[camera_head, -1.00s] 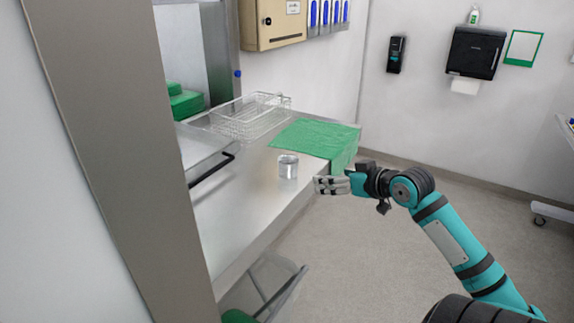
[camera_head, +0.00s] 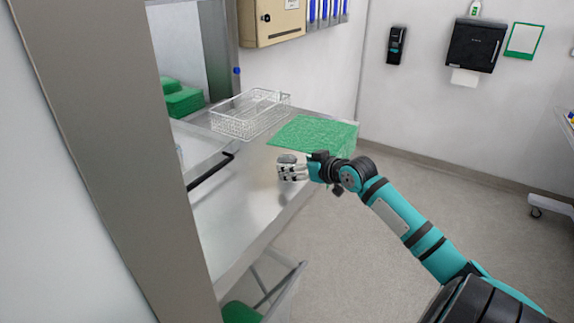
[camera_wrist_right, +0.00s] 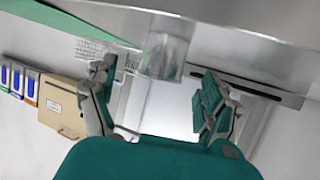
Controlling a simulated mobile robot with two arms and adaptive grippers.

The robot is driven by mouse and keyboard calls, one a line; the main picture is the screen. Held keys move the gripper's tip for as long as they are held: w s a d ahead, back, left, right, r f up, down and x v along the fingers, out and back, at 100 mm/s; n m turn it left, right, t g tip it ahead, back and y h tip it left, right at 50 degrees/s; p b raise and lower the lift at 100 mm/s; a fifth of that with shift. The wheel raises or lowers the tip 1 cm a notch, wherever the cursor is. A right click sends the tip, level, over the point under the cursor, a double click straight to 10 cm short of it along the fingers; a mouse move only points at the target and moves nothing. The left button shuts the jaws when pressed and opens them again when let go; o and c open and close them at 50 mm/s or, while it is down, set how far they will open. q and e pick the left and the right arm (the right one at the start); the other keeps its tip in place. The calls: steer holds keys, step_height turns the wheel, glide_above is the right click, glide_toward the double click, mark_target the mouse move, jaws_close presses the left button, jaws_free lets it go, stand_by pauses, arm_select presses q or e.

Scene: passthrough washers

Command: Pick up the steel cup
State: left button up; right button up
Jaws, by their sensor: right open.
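The steel cup (camera_head: 287,158) stands on the steel counter (camera_head: 240,200). In the head view only its upper part shows, because my right gripper (camera_head: 284,172) covers the rest. In the right wrist view, the shiny cup (camera_wrist_right: 163,55) appears in the gap between the two spread fingers of my right gripper (camera_wrist_right: 158,76). The gripper is open, with a visible gap between each finger and the cup in that view. I cannot tell how far the cup reaches in between the fingers. My left gripper is in neither view.
A wire basket (camera_head: 250,113) stands behind the cup. A folded green cloth (camera_head: 315,134) lies on the counter behind my right gripper. A black handle (camera_head: 210,171) and a steel upright (camera_head: 95,130) are to the left. The counter to the left of the cup is clear.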

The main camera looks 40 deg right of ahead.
steer(key=x, duration=0.1)
steer(key=p+x, duration=0.1)
steer(key=x, duration=0.1)
steer(key=p+x, duration=0.1)
steer(key=shift+w+a+r, duration=0.1)
steer(key=shift+w+r, duration=0.1)
steer(key=shift+w, duration=0.1)
steer(key=shift+w+f, duration=0.25)
steer(key=shift+s, duration=0.1)
steer(key=shift+c, duration=0.4)
steer(key=shift+c, duration=1.2)
steer(key=c, duration=0.9)
steer(key=shift+c, duration=0.2)
